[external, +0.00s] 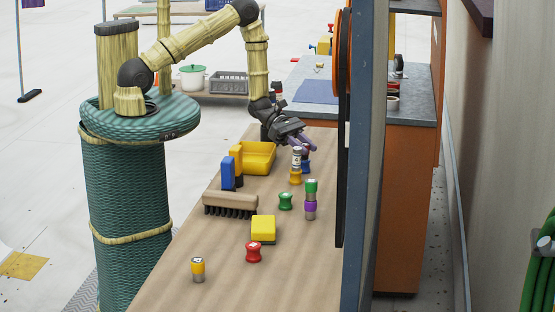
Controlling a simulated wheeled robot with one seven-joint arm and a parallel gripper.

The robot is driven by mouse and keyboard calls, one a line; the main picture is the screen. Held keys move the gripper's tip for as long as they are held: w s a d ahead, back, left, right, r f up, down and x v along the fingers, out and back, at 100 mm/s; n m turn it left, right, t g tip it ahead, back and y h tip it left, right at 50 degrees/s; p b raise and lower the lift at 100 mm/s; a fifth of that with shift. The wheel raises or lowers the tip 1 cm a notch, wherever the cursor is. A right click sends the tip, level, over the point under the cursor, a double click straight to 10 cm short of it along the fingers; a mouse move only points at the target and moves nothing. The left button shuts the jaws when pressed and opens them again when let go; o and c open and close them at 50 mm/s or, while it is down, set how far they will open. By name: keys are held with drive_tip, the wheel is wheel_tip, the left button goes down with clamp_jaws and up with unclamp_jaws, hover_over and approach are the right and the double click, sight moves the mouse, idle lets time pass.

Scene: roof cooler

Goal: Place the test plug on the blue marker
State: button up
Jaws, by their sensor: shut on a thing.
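My gripper (298,145), with dark purple-grey fingers, is over the far part of the brown table and points down. It is shut on a test plug (296,158), a small upright cylinder with pale and dark bands. The plug's lower end overlaps a yellow marker (295,178) in the picture; I cannot tell whether they touch. The blue marker (306,166) stands just right of and behind the plug, partly hidden by it.
A green marker (285,201), a green-topped plug (311,186) on a purple marker (310,205), a red marker (253,252), a yellow block (263,229) and a yellow-topped plug (197,269) stand nearer. A brush (230,204) and yellow bin (259,156) lie left. A blue-grey post (364,160) borders the right.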

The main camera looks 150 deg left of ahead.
drive_tip(key=shift+f, duration=0.2)
drive_tip(key=o, duration=1)
drive_tip(key=shift+r, duration=0.1)
drive_tip(key=shift+r, duration=0.15)
drive_tip(key=b+v, duration=0.2)
drive_tip(key=v, duration=1)
drive_tip(key=shift+d, duration=0.1)
drive_tip(key=shift+w, duration=0.1)
